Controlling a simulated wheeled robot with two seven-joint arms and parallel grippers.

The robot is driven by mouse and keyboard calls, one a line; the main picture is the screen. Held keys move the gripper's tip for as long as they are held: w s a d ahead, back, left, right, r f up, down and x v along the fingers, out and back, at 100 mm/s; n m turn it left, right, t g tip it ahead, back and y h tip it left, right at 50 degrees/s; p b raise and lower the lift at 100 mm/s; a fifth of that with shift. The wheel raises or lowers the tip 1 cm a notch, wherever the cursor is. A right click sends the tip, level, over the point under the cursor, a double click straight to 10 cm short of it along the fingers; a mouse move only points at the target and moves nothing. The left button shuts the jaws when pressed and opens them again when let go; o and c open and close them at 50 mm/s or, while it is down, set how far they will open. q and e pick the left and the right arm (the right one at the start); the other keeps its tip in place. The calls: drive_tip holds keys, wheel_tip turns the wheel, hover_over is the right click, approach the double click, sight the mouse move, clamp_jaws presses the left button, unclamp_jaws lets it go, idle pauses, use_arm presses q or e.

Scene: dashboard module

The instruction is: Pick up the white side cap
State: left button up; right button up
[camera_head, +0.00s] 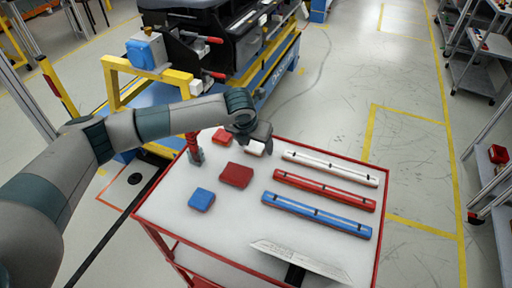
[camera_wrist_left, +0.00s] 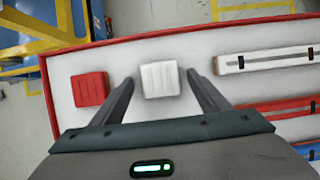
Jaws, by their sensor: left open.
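The white side cap (camera_head: 255,147) lies on the cart top near its far edge, partly hidden by my left gripper in the head view. In the left wrist view the white side cap (camera_wrist_left: 160,80) shows whole, a ribbed block just beyond and between the fingertips. My left gripper (camera_head: 257,140) is above the cap with its fingers spread. In the left wrist view the open fingers of my left gripper (camera_wrist_left: 160,85) stand to either side of the cap, with nothing held. My right gripper is not in view.
A red cap (camera_head: 222,136) lies left of the white one. A larger red block (camera_head: 236,175) and a blue cap (camera_head: 201,199) lie nearer. White (camera_head: 330,168), red (camera_head: 325,190) and blue (camera_head: 316,214) bars lie right. A red tool (camera_head: 194,150) stands at the cart's left edge.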

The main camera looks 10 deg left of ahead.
sight(255, 147)
use_arm(q)
drive_tip(key=c, duration=1.1)
drive_tip(key=shift+c, duration=0.2)
drive_tip(key=shift+r, duration=0.1)
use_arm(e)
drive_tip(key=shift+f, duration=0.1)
